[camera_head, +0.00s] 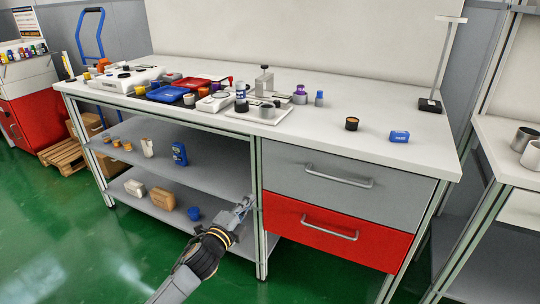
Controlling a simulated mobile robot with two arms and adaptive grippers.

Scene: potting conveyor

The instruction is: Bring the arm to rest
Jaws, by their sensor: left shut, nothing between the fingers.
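My left arm comes in from the bottom of the head view. My left gripper (244,206) is shut and empty. It appears in front of the lower shelves of the workbench (300,128), close to the upright post beside the drawers. It is below the level of the bench top. My right gripper does not show.
The bench top holds blue and red trays, jars, a scale-like device, a dark cup (352,123) and a blue box (399,136). Shelves hold a blue bottle (180,153) and boxes. A red drawer (330,232) is closed. Another table (510,150) stands right.

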